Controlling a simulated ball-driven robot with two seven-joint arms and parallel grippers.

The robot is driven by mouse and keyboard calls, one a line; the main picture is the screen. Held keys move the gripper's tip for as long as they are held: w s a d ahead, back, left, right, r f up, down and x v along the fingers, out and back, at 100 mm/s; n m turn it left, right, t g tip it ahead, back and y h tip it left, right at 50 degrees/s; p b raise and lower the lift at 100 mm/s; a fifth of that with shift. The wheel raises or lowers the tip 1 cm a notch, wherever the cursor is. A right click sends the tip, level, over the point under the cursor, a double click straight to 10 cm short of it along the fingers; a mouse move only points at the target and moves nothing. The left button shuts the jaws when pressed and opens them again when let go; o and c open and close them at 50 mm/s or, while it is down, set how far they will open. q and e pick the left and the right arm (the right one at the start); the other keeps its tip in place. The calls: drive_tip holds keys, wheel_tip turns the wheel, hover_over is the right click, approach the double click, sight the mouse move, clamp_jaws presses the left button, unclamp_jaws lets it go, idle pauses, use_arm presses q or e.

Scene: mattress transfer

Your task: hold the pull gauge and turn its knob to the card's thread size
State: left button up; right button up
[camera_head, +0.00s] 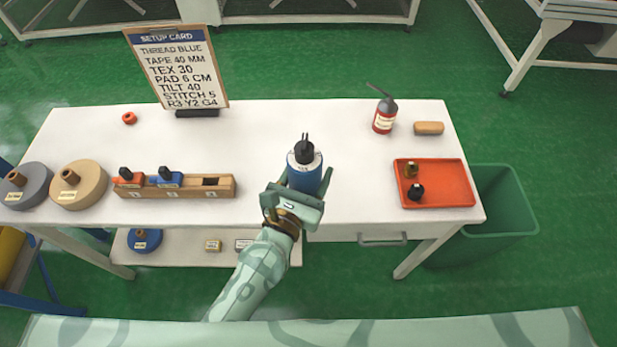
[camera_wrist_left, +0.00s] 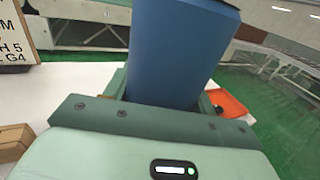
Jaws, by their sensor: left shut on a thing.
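The pull gauge (camera_head: 305,176) is a blue cylinder with a pale, unreadable label and a black knob (camera_head: 304,151) with thin prongs on top. My left gripper (camera_head: 304,197) is shut on it, near the table's front edge. The gauge looks about upright; I cannot tell whether it touches the table. In the left wrist view the blue body (camera_wrist_left: 176,50) rises between the fingers, its top cut off. The setup card (camera_head: 178,66) stands at the back left and reads "TEX 30", with "THREAD BLUE" above. My right gripper is not in view.
A wooden rack (camera_head: 222,187) holds red and blue items left of the gauge, beside thread spools (camera_head: 88,187). An orange tray (camera_head: 440,197) with small parts, an oil can (camera_head: 385,116) and a wooden block (camera_head: 429,128) are right.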

use_arm(q)
drive_tip(key=w, duration=1.1)
drive_tip(key=shift+w+b, duration=0.4)
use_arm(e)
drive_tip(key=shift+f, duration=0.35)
use_arm(q)
drive_tip(key=shift+f, duration=0.2)
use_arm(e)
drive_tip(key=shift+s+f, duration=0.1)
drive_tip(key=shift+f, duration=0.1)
use_arm(q)
drive_tip(key=shift+f+b, duration=0.45)
drive_tip(key=shift+b, duration=0.2)
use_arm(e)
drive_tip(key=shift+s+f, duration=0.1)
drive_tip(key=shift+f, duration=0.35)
use_arm(q)
drive_tip(key=shift+f+b, duration=0.35)
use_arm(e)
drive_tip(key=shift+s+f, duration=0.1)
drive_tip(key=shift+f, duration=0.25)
use_arm(q)
drive_tip(key=shift+f+b, duration=0.3)
drive_tip(key=shift+f, duration=0.05)
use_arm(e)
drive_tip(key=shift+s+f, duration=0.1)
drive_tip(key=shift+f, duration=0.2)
